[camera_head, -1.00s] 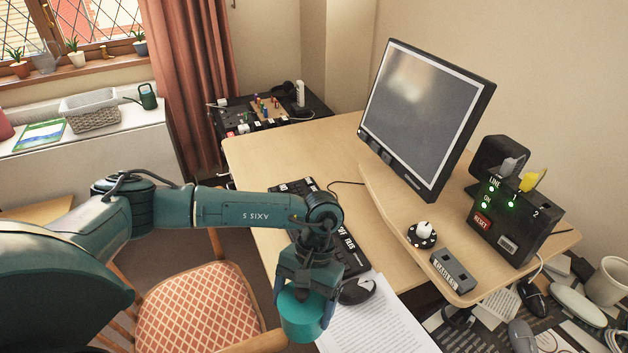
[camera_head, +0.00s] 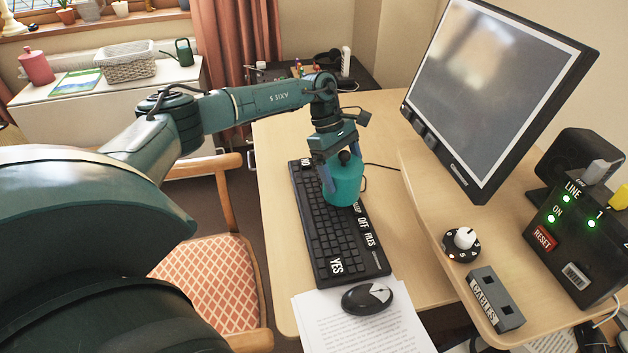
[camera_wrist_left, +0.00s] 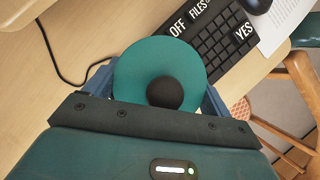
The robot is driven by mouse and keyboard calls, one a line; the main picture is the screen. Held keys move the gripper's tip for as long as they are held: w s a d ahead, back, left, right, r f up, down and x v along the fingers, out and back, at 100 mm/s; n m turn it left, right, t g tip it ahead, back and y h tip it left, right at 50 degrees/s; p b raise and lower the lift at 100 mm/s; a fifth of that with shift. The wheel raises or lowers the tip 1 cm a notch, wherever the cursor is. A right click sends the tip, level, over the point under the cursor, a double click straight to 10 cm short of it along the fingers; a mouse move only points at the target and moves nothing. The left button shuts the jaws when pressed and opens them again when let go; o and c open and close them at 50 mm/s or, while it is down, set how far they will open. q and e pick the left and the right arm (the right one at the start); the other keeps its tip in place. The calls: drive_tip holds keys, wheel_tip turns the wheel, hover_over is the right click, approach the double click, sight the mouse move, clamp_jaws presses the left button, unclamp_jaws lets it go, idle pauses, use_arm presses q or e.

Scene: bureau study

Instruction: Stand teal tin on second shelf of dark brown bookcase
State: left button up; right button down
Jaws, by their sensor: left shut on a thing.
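The teal tin (camera_head: 343,184) is a round tin with a dark knob on its lid. My left gripper (camera_head: 342,172) is shut on it, with a finger on either side. The tin is upright or nearly so, over the far part of the black keyboard (camera_head: 335,230); I cannot tell whether it touches the keys. In the left wrist view the tin's lid and knob (camera_wrist_left: 165,92) show between the blue fingers. My right gripper is not in view. The dark brown bookcase does not show in these frames.
A monitor (camera_head: 495,90) and a black box with green lights (camera_head: 580,240) stand on the raised desk part at right. A mouse (camera_head: 367,298) lies on papers in front. A chair (camera_head: 210,285) stands at left. Bare desk (camera_head: 285,135) lies behind the keyboard.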

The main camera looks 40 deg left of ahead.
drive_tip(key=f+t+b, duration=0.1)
drive_tip(key=b, duration=0.3)
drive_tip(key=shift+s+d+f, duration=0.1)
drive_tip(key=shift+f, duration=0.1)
use_arm(q)
drive_tip(key=w+a+r+n+t+y+b, duration=0.2)
drive_tip(key=w+a+r+n+t+y, duration=0.15)
drive_tip(key=a+n, duration=0.75)
drive_tip(key=w+a+r+n+t+y+b, duration=0.2)
drive_tip(key=w+a+n, duration=0.2)
drive_tip(key=a+n, duration=0.7)
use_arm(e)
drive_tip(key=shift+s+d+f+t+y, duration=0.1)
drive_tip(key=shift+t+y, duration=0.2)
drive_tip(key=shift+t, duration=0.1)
use_arm(q)
drive_tip(key=m, duration=0.2)
hover_over(288, 154)
wheel_tip(288, 154, down, 6)
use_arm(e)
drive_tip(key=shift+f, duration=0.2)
use_arm(q)
wheel_tip(288, 154, down, 4)
drive_tip(key=shift+d+f+b, duration=0.1)
drive_tip(key=shift+b, duration=0.55)
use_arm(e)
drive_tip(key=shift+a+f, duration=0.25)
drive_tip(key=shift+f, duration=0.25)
use_arm(q)
drive_tip(key=o, duration=0.9)
